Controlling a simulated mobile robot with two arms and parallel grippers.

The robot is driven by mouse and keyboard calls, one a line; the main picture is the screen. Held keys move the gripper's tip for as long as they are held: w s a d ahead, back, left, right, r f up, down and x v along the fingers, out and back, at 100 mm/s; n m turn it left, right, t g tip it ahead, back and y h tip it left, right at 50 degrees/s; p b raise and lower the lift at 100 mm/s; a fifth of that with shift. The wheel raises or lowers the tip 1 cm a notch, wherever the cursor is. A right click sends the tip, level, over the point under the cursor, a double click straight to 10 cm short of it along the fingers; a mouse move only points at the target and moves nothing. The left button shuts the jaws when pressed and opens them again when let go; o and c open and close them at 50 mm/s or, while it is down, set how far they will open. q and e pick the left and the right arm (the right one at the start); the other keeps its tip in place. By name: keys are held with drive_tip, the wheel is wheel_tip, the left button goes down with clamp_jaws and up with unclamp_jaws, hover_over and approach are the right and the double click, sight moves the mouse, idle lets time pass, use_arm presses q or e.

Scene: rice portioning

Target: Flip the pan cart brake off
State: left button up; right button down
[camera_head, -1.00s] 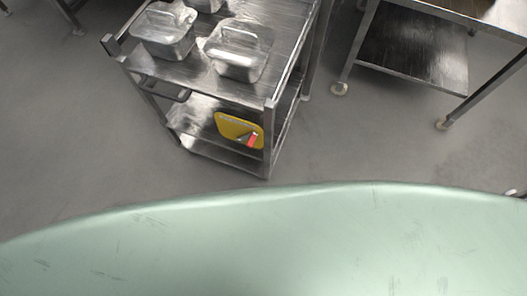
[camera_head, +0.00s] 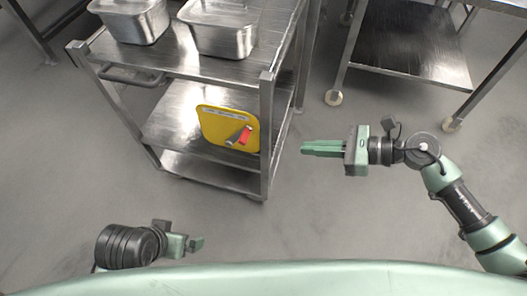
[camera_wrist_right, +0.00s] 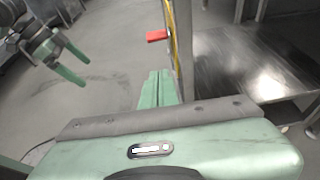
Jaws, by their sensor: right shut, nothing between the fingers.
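The pan cart (camera_head: 182,66) stands left of centre in the head view. A yellow brake plate (camera_head: 212,125) is on its near side, with a red-ended lever (camera_head: 244,135) tilted up to the right. In the right wrist view the red lever end (camera_wrist_right: 157,36) sticks out left of the plate's edge (camera_wrist_right: 171,50).
Lidded metal pans (camera_head: 225,32) stand on the cart's top. A metal table (camera_head: 408,50) with a lower shelf and casters stands at the right. Bare grey floor (camera_head: 330,215) lies between cart and table.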

drive_tip(key=shift+s, duration=0.2)
drive_tip(key=r+x, duration=0.2)
drive_tip(key=x, duration=1.1)
drive_tip(key=shift+a+r, duration=0.2)
drive_tip(key=shift+a, duration=0.2)
